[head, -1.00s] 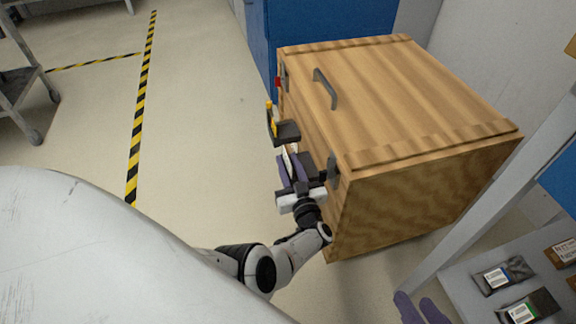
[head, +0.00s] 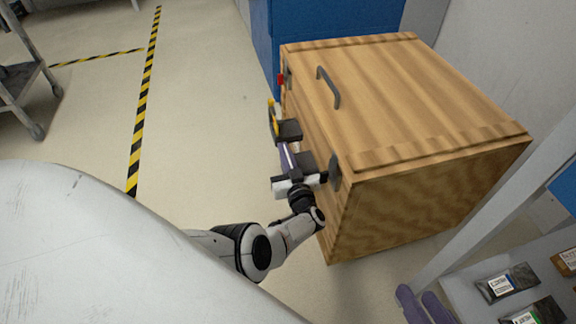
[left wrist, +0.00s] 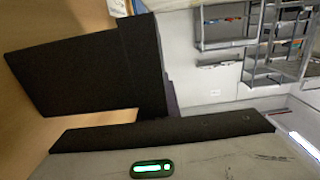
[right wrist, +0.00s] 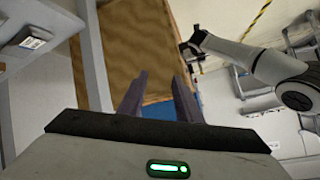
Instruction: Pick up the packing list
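A wooden covered cart (head: 430,190) stands right of centre with its lid closed and a grey handle on top. A dark holder (head: 289,130) sticks out from its left side, with a yellow item at its edge. A thin whitish strip (head: 293,147) shows just below the holder; I cannot tell whether it is the packing list. My left gripper (head: 288,157) is at the holder's near side. In the left wrist view a large dark block (left wrist: 85,75) hides most of its fingers. My right gripper (right wrist: 157,95) is open and empty, away from the cart's side.
A shelf (head: 470,270) with labelled packages (head: 508,282) and a grey post stand at the lower right. A blue cabinet (head: 325,25) is behind the cart. A grey rack (head: 22,85) stands far left. The floor between, with striped tape (head: 145,95), is clear.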

